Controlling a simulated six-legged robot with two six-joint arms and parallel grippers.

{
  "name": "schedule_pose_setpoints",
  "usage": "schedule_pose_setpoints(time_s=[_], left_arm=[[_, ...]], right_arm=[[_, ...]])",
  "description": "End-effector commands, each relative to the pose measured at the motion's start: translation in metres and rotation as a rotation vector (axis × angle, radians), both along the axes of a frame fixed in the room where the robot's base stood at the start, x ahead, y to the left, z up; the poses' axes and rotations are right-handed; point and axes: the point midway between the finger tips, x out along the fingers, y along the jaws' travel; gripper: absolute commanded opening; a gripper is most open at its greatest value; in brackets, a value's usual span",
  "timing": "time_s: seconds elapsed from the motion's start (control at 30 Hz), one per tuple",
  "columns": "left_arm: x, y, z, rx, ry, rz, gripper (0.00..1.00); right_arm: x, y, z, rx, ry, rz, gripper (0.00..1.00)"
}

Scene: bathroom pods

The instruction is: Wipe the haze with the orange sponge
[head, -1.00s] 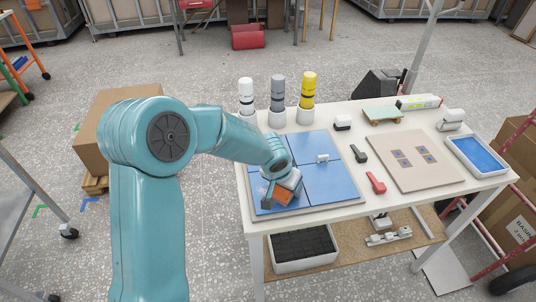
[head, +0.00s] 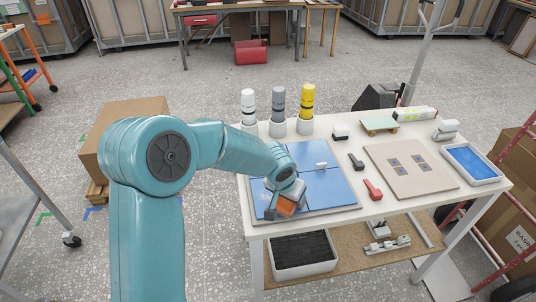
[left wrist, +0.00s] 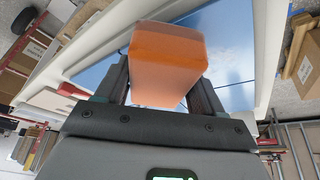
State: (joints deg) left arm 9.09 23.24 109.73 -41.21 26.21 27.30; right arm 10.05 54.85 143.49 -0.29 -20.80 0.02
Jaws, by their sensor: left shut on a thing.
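The orange sponge (head: 287,207) is held in my left gripper (head: 279,208) at the near left part of the blue tiled panel (head: 325,187). In the left wrist view the sponge (left wrist: 168,62) sits between both fingers, with the blue panel (left wrist: 225,40) behind it. I cannot tell whether the sponge touches the panel. A pale, faint patch that may be haze (left wrist: 235,90) shows on the blue surface to the right of the sponge. My arm hides the panel's left part in the head view. My right gripper is not in view.
A small white handle-like piece (head: 321,166) is on the panel. White, grey and yellow bottles (head: 278,105) stand behind it. To the right are a black tool (head: 356,162), a red tool (head: 372,190), a beige board (head: 400,180) and a blue-lined tray (head: 472,163).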

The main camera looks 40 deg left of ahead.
Motion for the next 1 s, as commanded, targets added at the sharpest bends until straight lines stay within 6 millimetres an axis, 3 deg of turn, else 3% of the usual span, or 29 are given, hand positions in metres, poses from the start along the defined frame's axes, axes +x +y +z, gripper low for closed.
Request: schedule_pose_setpoints(time_s=[0.63, 1.0], left_arm=[[0.003, -0.005, 0.055, 0.0, -0.003, 0.001, 0.43], [0.003, -0.005, 0.058, 0.0, -0.002, 0.0, 0.43]], right_arm=[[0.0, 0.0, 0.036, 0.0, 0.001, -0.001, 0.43], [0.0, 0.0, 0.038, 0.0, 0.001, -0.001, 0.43]])
